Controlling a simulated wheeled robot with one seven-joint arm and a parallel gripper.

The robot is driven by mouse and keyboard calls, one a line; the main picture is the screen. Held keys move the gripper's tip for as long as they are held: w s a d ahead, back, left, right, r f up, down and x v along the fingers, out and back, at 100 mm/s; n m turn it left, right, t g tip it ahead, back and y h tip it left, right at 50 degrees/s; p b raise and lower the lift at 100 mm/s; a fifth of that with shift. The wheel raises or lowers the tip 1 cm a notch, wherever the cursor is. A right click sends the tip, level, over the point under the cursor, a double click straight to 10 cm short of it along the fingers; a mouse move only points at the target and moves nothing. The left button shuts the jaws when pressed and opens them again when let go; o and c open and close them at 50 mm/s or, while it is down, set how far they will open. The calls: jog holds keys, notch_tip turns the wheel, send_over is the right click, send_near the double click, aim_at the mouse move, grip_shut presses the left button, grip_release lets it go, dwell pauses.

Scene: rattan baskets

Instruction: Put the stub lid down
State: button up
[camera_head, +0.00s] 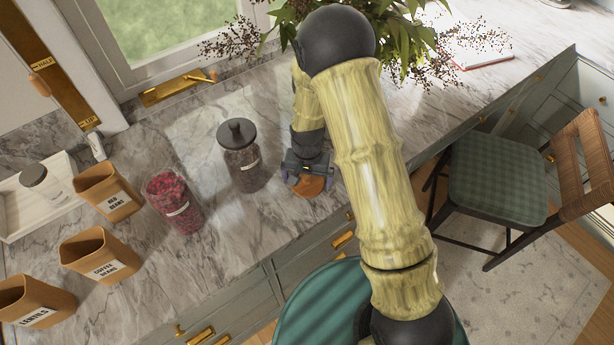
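An orange-brown round lid (309,188), which I take to be the stub lid, is right below my gripper (308,180), close to the counter's front edge. My gripper points down, its two fingertips apart at the left and right of the lid. I cannot tell whether they press on its rim. My gripper hides the lid's upper part, and whether the lid touches the counter is unclear. A glass jar of red contents (172,204) stands open to the left. A dark-filled jar (243,160) with a black knobbed lid (237,133) stands between it and my gripper.
The marble counter (255,222) is clear in front of the jars. Brown containers labelled red beans (108,194), coffee beans (98,256) and lentils (34,301) stand left. A leafy plant (408,30) is behind my arm. A chair (500,180) stands right.

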aim_at(308, 179)
notch_tip(308, 179, up, 12)
jog(key=b, duration=0.2)
jog(key=shift+r+b, duration=0.15)
jog(key=shift+b, duration=0.15)
jog(key=shift+w, duration=0.1)
jog(key=shift+s, duration=0.2)
dwell(0.3)
jog(key=shift+d, duration=0.1)
jog(key=s+d+r+n+t, duration=0.2)
jog(key=s+d+r, duration=0.3)
jog(key=s+d, duration=0.7)
jog(key=shift+d+t, duration=0.3)
jog(key=shift+d, duration=0.4)
jog(key=shift+s, duration=0.1)
